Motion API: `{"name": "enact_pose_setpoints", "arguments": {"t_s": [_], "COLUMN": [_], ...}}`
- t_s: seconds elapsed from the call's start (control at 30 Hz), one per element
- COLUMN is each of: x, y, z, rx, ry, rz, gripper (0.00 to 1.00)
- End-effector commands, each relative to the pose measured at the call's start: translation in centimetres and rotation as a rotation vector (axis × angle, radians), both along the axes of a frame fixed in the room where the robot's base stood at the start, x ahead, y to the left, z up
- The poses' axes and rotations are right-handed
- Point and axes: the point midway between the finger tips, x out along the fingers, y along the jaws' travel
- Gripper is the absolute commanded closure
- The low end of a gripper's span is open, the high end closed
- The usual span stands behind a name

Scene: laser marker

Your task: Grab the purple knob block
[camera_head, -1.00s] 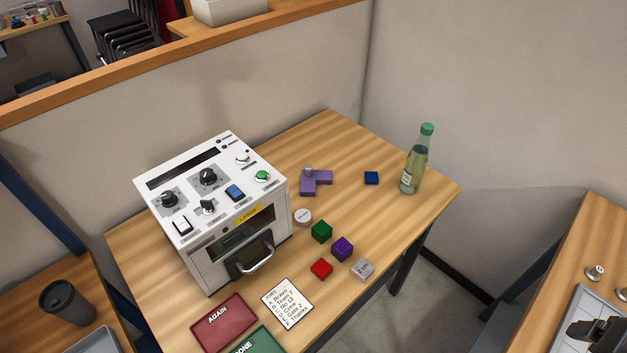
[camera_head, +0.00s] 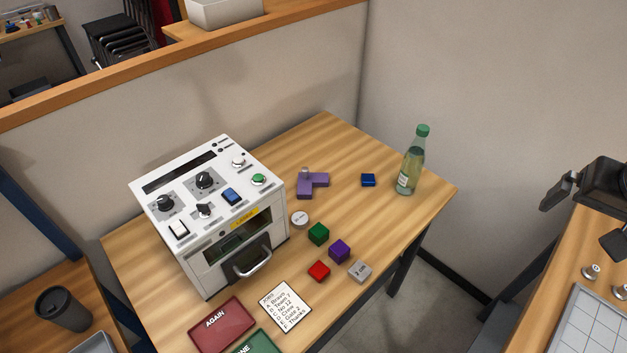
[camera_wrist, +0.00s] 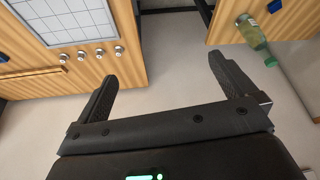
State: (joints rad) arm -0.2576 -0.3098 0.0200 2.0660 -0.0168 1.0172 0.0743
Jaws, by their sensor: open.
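The purple knob block (camera_head: 318,181) is an L-shaped purple piece with a small grey knob on top. It lies on the wooden table (camera_head: 400,225) in the head view, right of the white machine. My gripper (camera_head: 580,220) is at the right edge of the head view, above the right-hand bench and well apart from the block. In the wrist view my gripper (camera_wrist: 162,68) is open, with nothing between its fingers. The block does not show in the wrist view.
A white laser machine (camera_head: 205,195) stands left of the block. A glass bottle (camera_head: 411,165) and a blue block (camera_head: 368,180) are to its right. Green (camera_head: 318,233), purple (camera_head: 339,250), red (camera_head: 318,271) and grey (camera_head: 360,271) cubes lie nearer. Bare table surrounds the block's right side.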

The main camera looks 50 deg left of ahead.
Motion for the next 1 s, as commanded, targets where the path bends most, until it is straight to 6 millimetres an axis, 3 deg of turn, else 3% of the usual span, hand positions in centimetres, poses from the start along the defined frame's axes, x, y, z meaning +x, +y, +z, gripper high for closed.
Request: {"name": "enact_pose_setpoints", "arguments": {"t_s": [0.2,0.5,0.73,1.0], "x": [5.4,10.3,11.4,9.5], "y": [7.8,20.2,30.6,42.8], "z": [0.3,-1.9,-5.6,-12.1], "rx": [-0.015,-0.041,-0.068,-0.109], "ry": [0.058,0.132,0.187,0.248], "rz": [0.103,0.234,0.33,0.438], "gripper": [0.0,0.0,0.0,0.0]}}
